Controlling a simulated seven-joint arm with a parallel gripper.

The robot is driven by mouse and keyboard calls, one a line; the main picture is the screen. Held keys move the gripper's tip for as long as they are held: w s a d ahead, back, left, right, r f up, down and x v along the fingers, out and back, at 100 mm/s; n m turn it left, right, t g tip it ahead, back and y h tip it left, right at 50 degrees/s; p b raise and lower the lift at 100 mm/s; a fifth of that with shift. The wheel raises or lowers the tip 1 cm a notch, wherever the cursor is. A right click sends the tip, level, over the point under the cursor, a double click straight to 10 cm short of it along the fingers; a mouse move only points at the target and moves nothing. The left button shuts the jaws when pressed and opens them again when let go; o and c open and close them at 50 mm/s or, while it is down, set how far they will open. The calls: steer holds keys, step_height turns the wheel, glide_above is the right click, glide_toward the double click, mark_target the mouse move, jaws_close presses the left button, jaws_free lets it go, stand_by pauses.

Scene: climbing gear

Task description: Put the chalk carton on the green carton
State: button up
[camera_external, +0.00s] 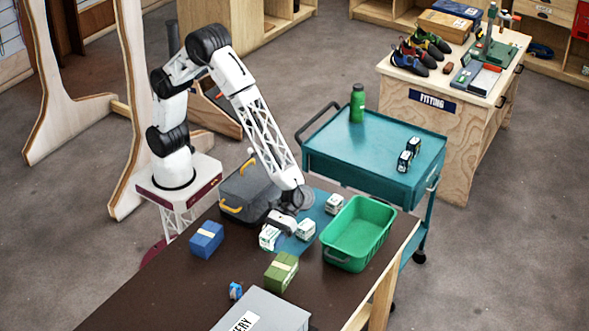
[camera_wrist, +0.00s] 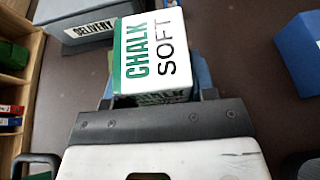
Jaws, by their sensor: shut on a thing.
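My gripper (camera_external: 282,222) is shut on a white chalk carton (camera_external: 270,237) with green markings, over the brown table left of the blue mat. In the wrist view the carton (camera_wrist: 153,52) reads "CHALK SOFT" and sits between the fingers of my gripper (camera_wrist: 155,96). I cannot tell how far it is above the table. The green carton (camera_external: 281,271), with a pale band, stands on the table in front of my gripper, apart from the chalk carton. It is not clearly visible in the wrist view.
Two similar white cartons (camera_external: 305,230) (camera_external: 334,204) are on the blue mat (camera_external: 318,216). A green bin (camera_external: 346,258) stands right. A blue carton (camera_external: 206,239) is left, a grey "DELIVERY" box (camera_wrist: 92,26) in front, a small blue item (camera_external: 236,290) beside it. A dark case (camera_external: 248,188) stands behind.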

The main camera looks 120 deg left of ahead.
glide_above(283, 264)
steer(key=shift+f, duration=0.35)
steer(key=shift+f, duration=1.7)
steer(key=shift+f, duration=0.2)
steer(key=o, duration=0.9)
steer(key=shift+o, duration=0.2)
steer(key=shift+r, duration=0.2)
steer(key=v, duration=1.2)
